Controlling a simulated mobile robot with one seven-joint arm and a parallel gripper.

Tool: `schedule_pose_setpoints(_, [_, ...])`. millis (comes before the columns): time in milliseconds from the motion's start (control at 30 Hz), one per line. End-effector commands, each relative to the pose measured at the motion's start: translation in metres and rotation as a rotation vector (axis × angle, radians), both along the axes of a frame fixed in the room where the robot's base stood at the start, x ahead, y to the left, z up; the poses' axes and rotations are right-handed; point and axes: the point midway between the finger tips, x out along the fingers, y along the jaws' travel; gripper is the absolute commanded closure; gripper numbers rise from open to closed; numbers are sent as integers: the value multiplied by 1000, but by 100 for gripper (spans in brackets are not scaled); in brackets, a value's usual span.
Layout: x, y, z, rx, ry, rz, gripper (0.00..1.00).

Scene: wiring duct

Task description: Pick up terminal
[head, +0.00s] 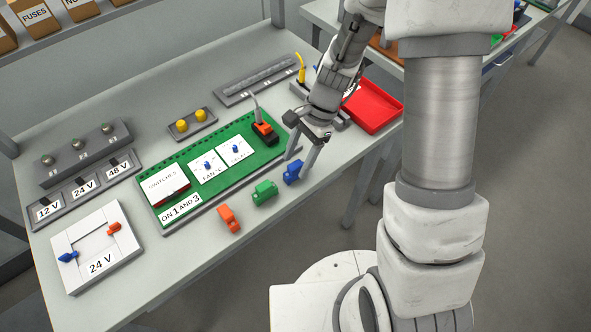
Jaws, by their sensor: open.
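Three small coloured blocks that look like terminals lie in a row along the front of the table: an orange one (229,219), a green one (264,192) and a blue one (292,172). My gripper (300,160) is open and points down at the blue one, with one finger on its far side and the other to its right. I cannot tell whether the fingers touch it. Nothing shows between the fingertips apart from the blue piece close by.
A green board (181,215) with labelled cards and an orange-and-black part (264,133) lies behind the row. A white 24 V panel (84,282) is at the left, and a red tray (383,108) at the right. Bare table shows in front of the row.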

Motion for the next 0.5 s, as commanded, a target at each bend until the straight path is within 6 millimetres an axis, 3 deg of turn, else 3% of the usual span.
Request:
schedule_pose_setpoints(100, [-4, 4, -14, -1, 3, 1, 38])
schedule_pose_setpoints(367, [-4, 5, -17, 0, 0, 1, 38])
schedule_pose_setpoints(400, [-4, 5, -17, 0, 0, 1, 39])
schedule_pose_setpoints(500, [-4, 5, -17, 0, 0, 0, 57])
